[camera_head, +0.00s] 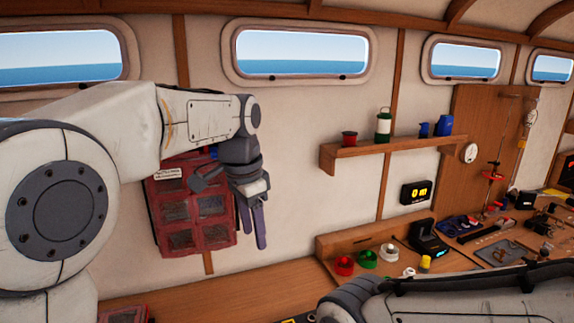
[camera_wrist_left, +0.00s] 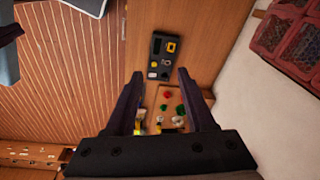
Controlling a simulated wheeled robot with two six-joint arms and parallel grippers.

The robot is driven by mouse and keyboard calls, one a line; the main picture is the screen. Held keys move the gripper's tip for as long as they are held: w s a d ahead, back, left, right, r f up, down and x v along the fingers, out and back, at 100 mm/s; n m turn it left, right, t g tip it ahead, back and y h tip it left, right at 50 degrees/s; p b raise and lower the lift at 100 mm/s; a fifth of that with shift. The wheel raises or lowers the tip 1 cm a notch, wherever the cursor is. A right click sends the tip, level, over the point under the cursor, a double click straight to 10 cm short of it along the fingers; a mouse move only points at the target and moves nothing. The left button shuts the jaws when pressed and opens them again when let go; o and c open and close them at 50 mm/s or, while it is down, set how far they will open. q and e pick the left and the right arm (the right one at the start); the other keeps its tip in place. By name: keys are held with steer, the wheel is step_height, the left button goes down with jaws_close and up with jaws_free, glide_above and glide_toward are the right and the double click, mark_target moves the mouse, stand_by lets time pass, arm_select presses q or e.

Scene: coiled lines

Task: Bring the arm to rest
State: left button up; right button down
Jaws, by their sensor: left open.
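My left gripper (camera_head: 252,222) hangs from the raised left arm, in front of the wall and the red organizer box (camera_head: 208,225). Its two dark fingers point down and stand apart with nothing between them. In the left wrist view the same gripper (camera_wrist_left: 158,82) is open, with a wooden surface and small items far below it. Part of my right arm shows at the lower right of the head view, but its gripper is out of the picture.
A wooden shelf (camera_head: 385,149) on the wall holds several small containers. Below it, the bench carries coloured spools (camera_head: 367,258), a dark device (camera_head: 428,238) and tools further right. A dark tray (camera_wrist_left: 161,57) shows in the left wrist view.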

arm_select(q)
steer(key=s+d+f+n+g+b, duration=0.1)
steer(key=s+f+n+b, duration=0.2)
steer(key=s+f, duration=2)
steer(key=s+b, duration=0.3)
steer(key=b, duration=0.2)
steer(key=shift+s+d+f+n, duration=0.15)
steer(key=shift+d+f+n, duration=0.2)
steer(key=shift+f+n, duration=0.05)
